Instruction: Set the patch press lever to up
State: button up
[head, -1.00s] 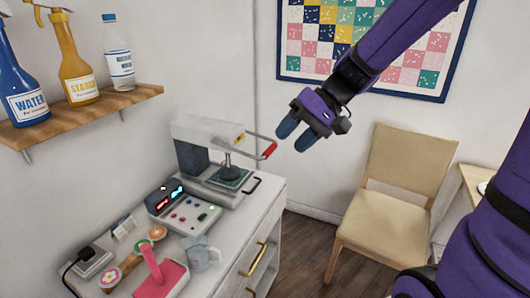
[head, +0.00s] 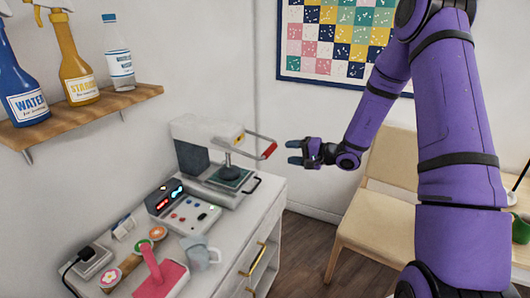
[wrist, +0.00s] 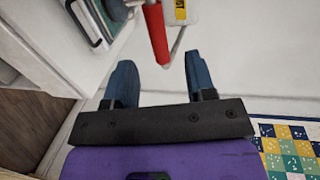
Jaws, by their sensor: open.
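The patch press (head: 212,148) stands at the back of the white cabinet, a grey-white body with a dark round pad above a green plate. Its lever (head: 248,133) is a metal bar reaching out to the right, ending in a red grip (head: 269,150). My gripper (head: 293,152) is open and empty, just right of the red grip at about its height. In the wrist view the red grip (wrist: 156,35) lies ahead of the gap between my two blue fingers (wrist: 160,83), a little above the fingertips in the picture. I see no contact.
A control box (head: 180,207) with red and blue displays sits in front of the press. A grey jug (head: 200,252) and a pink stand (head: 160,275) are nearer. A chair (head: 375,210) is at the right; a bottle shelf (head: 75,115) is at the left.

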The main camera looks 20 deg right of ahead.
aim_at(272, 152)
jog(key=x, duration=1)
jog(key=shift+w+f, duration=0.35)
jog(key=shift+w, duration=0.15)
jog(key=shift+c, duration=0.3)
grip_shut()
